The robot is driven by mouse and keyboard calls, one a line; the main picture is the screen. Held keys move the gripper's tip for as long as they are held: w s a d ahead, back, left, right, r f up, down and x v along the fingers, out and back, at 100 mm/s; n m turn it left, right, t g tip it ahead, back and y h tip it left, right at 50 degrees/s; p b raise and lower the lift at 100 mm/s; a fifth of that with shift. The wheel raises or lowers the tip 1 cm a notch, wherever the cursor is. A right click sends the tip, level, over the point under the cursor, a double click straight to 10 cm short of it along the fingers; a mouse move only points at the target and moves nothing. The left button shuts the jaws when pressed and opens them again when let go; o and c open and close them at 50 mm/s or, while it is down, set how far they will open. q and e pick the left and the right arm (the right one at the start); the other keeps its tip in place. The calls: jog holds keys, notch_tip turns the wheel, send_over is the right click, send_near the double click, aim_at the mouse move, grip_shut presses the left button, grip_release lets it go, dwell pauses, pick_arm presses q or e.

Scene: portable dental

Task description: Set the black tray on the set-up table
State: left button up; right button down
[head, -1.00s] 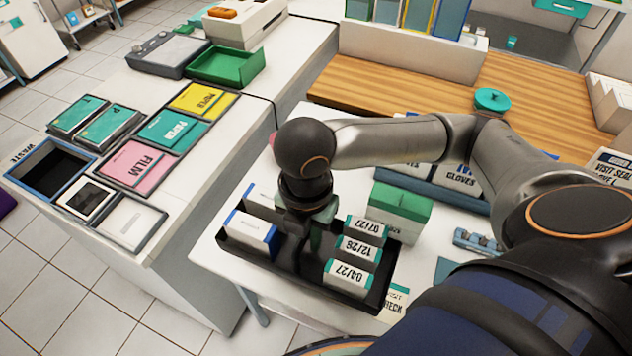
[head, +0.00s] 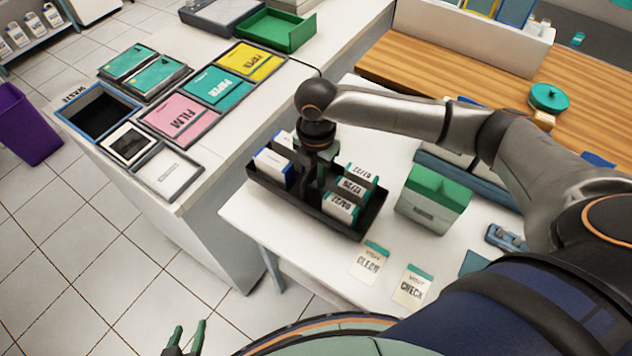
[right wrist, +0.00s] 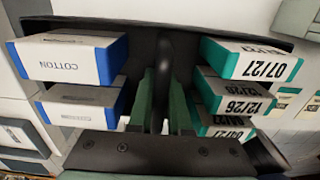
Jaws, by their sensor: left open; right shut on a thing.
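The black tray (head: 338,223) is at the left side of the white set-up table (head: 314,265) in the head view, its left end reaching past the table's edge towards the counter. I cannot tell whether it touches the tabletop. It holds white-and-blue cotton boxes (right wrist: 70,58) on one side and several dated white-and-green boxes (right wrist: 250,62) on the other. My right gripper (right wrist: 162,100) is shut on the tray's central handle (right wrist: 165,60), between the rows. My left gripper (head: 186,338) is open and empty at the bottom of the head view, over the floor.
A green-topped box (head: 434,198) stands right of the tray. The CLEAN card (head: 369,262) and CHECK card (head: 412,288) lie in front on the table. A counter (head: 205,175) with labelled trays and a waste bin (head: 95,115) stands left, across a narrow gap.

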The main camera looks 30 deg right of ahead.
notch_tip(320, 180, down, 3)
jog(key=shift+w+f, duration=0.1)
jog(key=shift+f, duration=0.05)
jog(key=c, duration=0.8)
grip_release()
jog(key=shift+c, duration=0.2)
notch_tip(320, 180, up, 12)
